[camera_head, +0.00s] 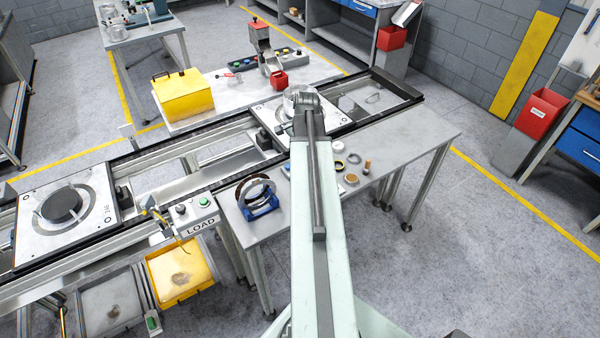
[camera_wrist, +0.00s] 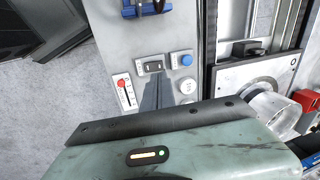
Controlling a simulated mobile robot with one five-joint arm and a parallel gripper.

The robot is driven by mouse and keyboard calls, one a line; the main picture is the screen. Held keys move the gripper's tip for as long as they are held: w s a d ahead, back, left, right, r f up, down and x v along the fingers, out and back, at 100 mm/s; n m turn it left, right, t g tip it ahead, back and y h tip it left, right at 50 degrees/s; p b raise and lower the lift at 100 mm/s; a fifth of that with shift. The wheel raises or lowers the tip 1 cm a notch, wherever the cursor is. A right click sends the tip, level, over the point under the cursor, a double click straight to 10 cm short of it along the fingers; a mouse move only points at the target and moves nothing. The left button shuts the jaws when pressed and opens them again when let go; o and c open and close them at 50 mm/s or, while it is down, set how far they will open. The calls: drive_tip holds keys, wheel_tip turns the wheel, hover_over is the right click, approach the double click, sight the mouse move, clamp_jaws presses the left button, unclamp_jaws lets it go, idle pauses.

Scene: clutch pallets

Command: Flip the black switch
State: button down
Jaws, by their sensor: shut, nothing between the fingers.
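The black switch (camera_wrist: 153,66) is a small dark rocker in a light plate on a grey surface, in the upper middle of the wrist view. My gripper (camera_wrist: 157,82) is shut and empty. Its dark fingertips appear just below the switch in that view; I cannot tell whether they touch it. In the head view my arm reaches over the table, and the switch and fingertips cannot be made out there.
Beside the switch are a blue button (camera_wrist: 187,60), a red-knobbed slider (camera_wrist: 122,85) and a pale round dial (camera_wrist: 187,88). A blue stand (camera_head: 262,207) is on the table left of my arm. A conveyor (camera_head: 222,180) with clutch pallets runs behind.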

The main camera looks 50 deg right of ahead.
drive_tip(key=shift+s+d+m, duration=0.5)
drive_tip(key=shift+s+d, duration=0.25)
drive_tip(key=shift+d, duration=0.2)
drive_tip(key=b+x, duration=1.4)
drive_tip(key=shift+d+f, duration=0.1)
